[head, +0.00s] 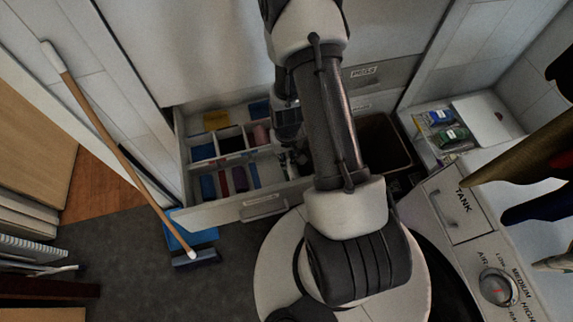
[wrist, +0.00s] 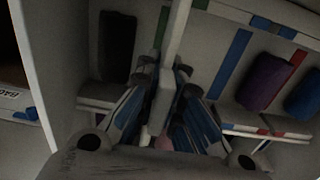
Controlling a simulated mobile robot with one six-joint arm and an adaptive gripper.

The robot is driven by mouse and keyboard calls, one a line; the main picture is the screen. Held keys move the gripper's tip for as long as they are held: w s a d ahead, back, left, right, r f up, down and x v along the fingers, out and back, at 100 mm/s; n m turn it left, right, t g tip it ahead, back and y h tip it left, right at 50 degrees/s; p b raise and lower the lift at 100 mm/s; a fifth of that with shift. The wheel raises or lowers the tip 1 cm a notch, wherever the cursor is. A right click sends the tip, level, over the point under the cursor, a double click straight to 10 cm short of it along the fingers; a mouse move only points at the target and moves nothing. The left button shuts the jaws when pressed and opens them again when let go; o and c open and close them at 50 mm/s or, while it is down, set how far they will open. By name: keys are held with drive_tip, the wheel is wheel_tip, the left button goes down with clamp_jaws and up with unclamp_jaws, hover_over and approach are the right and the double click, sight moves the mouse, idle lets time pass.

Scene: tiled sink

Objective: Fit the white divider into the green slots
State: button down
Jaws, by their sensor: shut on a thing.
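My gripper (wrist: 165,105) is shut on the white divider (wrist: 177,38), which stands on edge between the fingers and runs up the wrist view. The divider is over the open drawer (head: 208,216). A green strip (wrist: 162,28) lies on the drawer floor just left of the divider, and a green mark (wrist: 200,4) is on the far rail just right of its far end. The near green slot is hidden by my gripper. I cannot tell whether the divider is seated. In the head view my gripper (head: 292,160) is at the drawer's right part, and the divider is not clear.
Blue (wrist: 232,62) and red (wrist: 297,60) strips lie to the right. A dark item (wrist: 117,47) lies left of the divider; a purple roll (wrist: 263,82) lies right. The drawer's side wall (wrist: 35,70) is close on the left. A broom (head: 120,150) leans left of the drawer.

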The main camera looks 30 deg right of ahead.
drive_tip(key=shift+f+b, duration=0.6)
drive_tip(key=shift+f, duration=1.4)
drive_tip(key=shift+f, duration=0.2)
drive_tip(key=c, duration=2)
unclamp_jaws()
drive_tip(key=shift+r, duration=0.1)
